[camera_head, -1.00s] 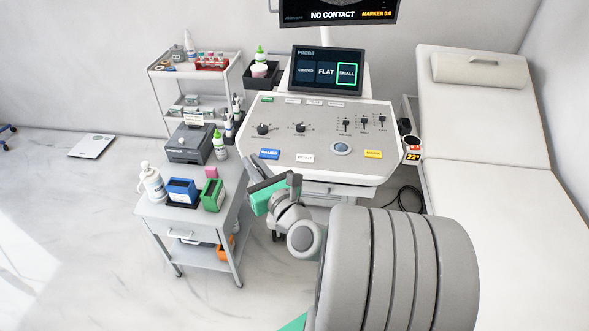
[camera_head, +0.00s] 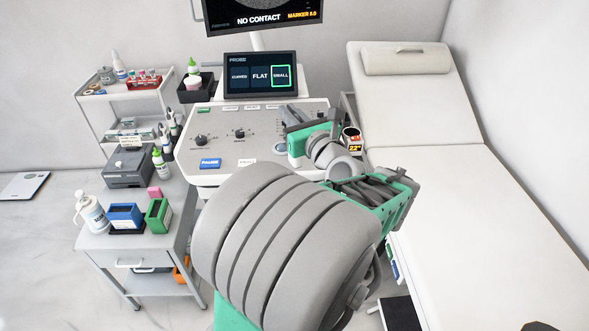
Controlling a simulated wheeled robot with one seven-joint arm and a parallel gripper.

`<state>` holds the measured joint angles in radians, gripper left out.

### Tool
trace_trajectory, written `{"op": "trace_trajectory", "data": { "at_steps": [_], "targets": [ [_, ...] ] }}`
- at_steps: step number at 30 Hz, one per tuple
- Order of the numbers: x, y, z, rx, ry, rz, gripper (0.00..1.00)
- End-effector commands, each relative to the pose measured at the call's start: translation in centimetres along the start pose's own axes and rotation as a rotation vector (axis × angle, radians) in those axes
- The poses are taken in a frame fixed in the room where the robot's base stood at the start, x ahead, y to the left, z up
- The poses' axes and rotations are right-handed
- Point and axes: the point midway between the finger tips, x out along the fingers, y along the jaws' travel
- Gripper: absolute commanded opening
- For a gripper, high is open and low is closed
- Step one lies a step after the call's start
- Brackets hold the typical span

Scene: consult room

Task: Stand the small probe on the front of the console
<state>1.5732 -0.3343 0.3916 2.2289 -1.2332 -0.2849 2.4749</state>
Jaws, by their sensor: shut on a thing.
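The console (camera_head: 225,120) stands in the middle, with a grey sloping control panel of knobs and keys. My arm hides the front right edge of the console. Several probes (camera_head: 170,130) stand in holders at the console's left side.
A grey trolley (camera_head: 128,240) at the left holds bottles, a blue box and a green box. A white shelf cart (camera_head: 140,97) stands behind it. A couch (camera_head: 455,160) fills the right. A cup-like item with an orange 22° display (camera_head: 352,140) sits at the console's right side.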

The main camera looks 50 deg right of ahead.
Motion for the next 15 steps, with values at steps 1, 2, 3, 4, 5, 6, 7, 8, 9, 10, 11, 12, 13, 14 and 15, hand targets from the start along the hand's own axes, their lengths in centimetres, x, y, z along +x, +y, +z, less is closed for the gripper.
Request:
{"op": "trace_trajectory", "data": {
  "at_steps": [1, 2, 3, 4, 5, 6, 7, 8, 9, 10, 11, 12, 13, 14, 15],
  "targets": [
    [-0.3, -0.8, 0.1, -0.002, 0.002, -0.012, 0.00],
    [-0.2, -1.1, 0.1, -0.001, 0.003, -0.014, 0.00],
    [0.1, -1.4, -0.1, 0.001, 0.004, -0.015, 0.00],
    [0.5, -1.6, -0.2, 0.001, 0.004, -0.014, 0.00],
    [1.1, -1.8, -0.6, 0.002, 0.005, -0.014, 0.00],
    [2.1, -2.0, -1.1, 0.002, 0.005, -0.011, 0.00],
    [2.9, -2.3, -1.4, 0.002, 0.006, -0.011, 0.00],
    [3.7, -2.6, -1.9, 0.003, 0.006, -0.010, 0.00],
    [4.8, -3.0, -2.4, 0.002, 0.007, -0.011, 0.00],
    [5.6, -3.3, -2.8, 0.002, 0.006, -0.011, 0.00],
    [6.4, -3.6, -3.2, 0.002, 0.006, -0.011, 0.00],
    [7.5, -4.1, -3.6, 0.001, 0.005, -0.012, 0.00],
    [8.3, -4.3, -4.0, 0.001, 0.005, -0.012, 0.00],
    [8.8, -4.7, -5.0, 0.003, 0.007, -0.014, 0.00],
    [9.5, -4.9, -6.1, 0.005, 0.007, -0.014, 0.00]
  ]
}}
